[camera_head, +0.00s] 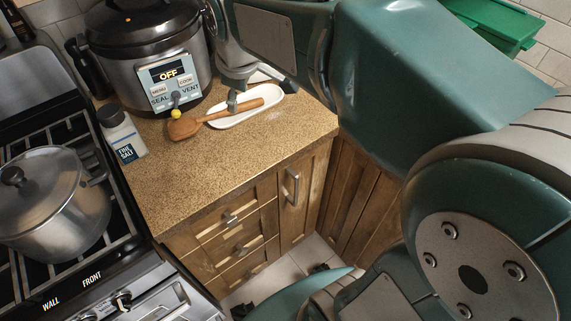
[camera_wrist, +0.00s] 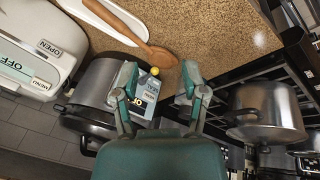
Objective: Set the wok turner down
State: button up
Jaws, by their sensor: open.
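The wooden wok turner (camera_head: 186,128) lies low over the counter, its broad head toward the cooker and its handle over the white oval dish (camera_head: 222,122). My gripper (camera_head: 260,92) is above the dish, with one finger overlapping the handle in the head view. In the wrist view my gripper (camera_wrist: 160,80) has its fingers spread, with nothing held between them. I cannot tell whether a finger touches the handle.
A pressure cooker (camera_head: 150,50) stands behind the turner, with a yellow ball (camera_head: 176,114) at its front. A salt shaker (camera_head: 122,135) stands left, beside the stove with a steel pot (camera_head: 50,205). The speckled counter (camera_head: 210,165) is clear in front of the dish.

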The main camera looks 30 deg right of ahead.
jog(key=s+d+f+m+t, duration=0.1)
jog(key=s+m, duration=0.3)
jog(key=s, duration=0.4)
jog(key=s+f+m, duration=0.2)
jog(key=s+m, duration=0.3)
jog(key=s, duration=0.4)
jog(key=shift+d+f+m+t, duration=0.3)
jog(key=shift+d+f+t, duration=0.05)
jog(key=shift+t, duration=0.05)
jog(key=shift+s+a, duration=0.1)
